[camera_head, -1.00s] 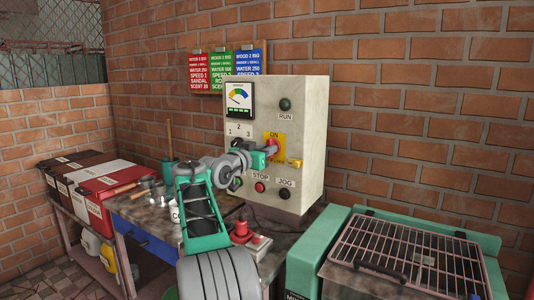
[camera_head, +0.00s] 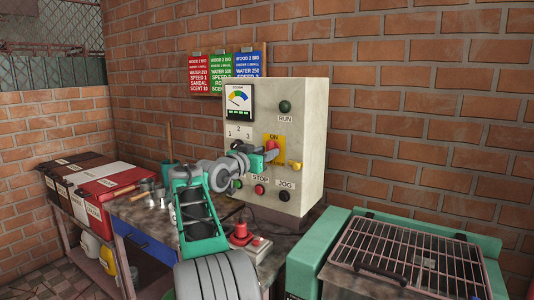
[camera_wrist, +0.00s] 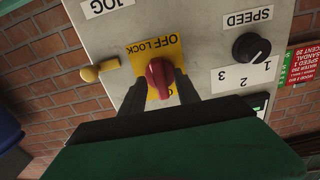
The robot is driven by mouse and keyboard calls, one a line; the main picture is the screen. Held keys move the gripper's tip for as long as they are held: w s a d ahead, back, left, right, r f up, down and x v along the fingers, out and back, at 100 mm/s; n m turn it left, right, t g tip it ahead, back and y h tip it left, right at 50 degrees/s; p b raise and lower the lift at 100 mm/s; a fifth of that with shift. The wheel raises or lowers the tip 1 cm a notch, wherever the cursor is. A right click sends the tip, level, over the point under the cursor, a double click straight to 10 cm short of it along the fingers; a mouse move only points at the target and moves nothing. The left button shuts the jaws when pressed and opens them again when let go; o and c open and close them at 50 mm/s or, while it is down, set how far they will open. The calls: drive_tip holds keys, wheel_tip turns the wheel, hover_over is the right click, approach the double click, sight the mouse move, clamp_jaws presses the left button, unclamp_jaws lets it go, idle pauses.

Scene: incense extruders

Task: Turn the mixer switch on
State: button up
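The mixer switch is a red rotary knob (camera_wrist: 159,78) on a yellow plate (camera_wrist: 143,48) marked OFF LOCK. In the wrist view, which is upside down, the knob's grip stands nearly upright, tilted slightly. In the head view the plate (camera_head: 281,154) shows ON at its top, and my gripper partly covers it. My gripper (camera_wrist: 158,86) has its two dark fingers apart, one on each side of the knob. Yellow plate shows between the left finger and the knob; the right finger is very close to it, and contact is unclear.
The pale control box (camera_head: 314,150) also carries a yellow lever (camera_head: 295,165), a black speed dial (camera_wrist: 251,47) and several push buttons. A red emergency button (camera_head: 240,231) stands on the bench below. A grill rack (camera_head: 410,255) is at the right.

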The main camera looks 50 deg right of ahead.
drive_tip(key=a, duration=0.7)
drive_tip(key=shift+s, duration=0.35)
